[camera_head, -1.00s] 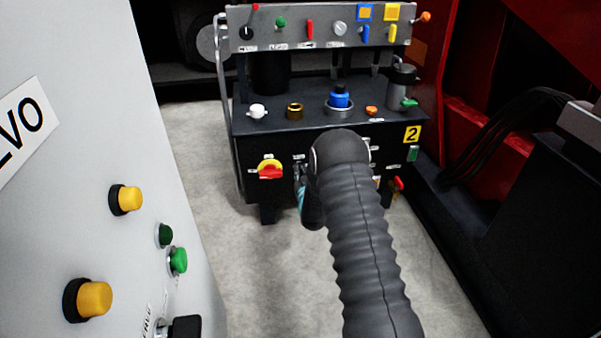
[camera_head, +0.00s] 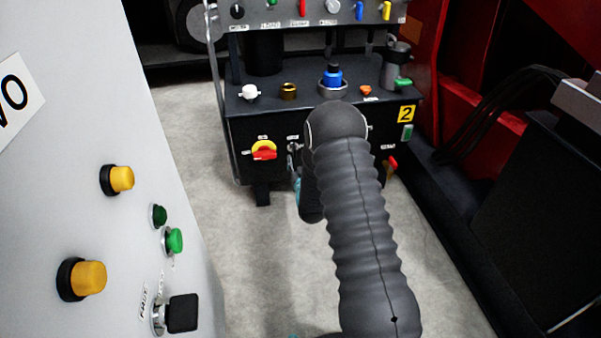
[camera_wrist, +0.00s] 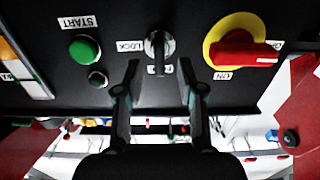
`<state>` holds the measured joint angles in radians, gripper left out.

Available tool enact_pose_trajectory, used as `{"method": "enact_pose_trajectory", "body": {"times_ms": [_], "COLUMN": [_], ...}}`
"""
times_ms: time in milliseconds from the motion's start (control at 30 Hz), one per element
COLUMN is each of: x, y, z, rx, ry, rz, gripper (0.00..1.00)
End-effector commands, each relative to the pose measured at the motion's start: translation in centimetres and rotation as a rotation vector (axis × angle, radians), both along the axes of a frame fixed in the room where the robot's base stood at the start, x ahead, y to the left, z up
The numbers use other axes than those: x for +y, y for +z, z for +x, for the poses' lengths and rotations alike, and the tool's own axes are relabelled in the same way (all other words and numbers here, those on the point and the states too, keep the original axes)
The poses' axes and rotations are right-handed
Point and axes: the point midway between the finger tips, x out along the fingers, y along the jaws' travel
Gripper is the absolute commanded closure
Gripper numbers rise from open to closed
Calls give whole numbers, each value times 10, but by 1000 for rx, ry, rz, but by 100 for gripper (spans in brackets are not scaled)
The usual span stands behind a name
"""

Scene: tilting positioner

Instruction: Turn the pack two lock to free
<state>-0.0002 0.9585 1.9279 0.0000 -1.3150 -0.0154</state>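The pack with the yellow "2" plate (camera_head: 406,114) is a black cabinet in the head view. Its lock selector (camera_wrist: 160,44) is a small silver knob with a narrow handle, upright in the wrist view. A "LOCK" label (camera_wrist: 130,46) is to its left there. Another label (camera_wrist: 160,70) under the knob is too blurred to read. My gripper (camera_wrist: 159,66) is open and empty, its two fingertips on either side below the knob, apart from its handle as far as I can tell.
A red handle on a yellow disc (camera_wrist: 240,54) is right of the selector in the wrist view. A green START button (camera_wrist: 84,49) and a smaller green one (camera_wrist: 97,79) are left. A grey panel with yellow buttons (camera_head: 117,179) stands at left in the head view.

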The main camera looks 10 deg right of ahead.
Motion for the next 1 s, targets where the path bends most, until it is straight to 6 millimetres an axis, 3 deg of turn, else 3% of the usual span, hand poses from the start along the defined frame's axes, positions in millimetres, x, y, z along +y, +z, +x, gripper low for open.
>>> {"method": "enact_pose_trajectory", "body": {"times_ms": [200,400,1000], "x": [0,0,0], "y": [0,0,0], "z": [-42,-65,-71], "rx": [1,0,0], "ry": [0,0,0], "rz": [0,0,0], "gripper": [61,61,61]}}
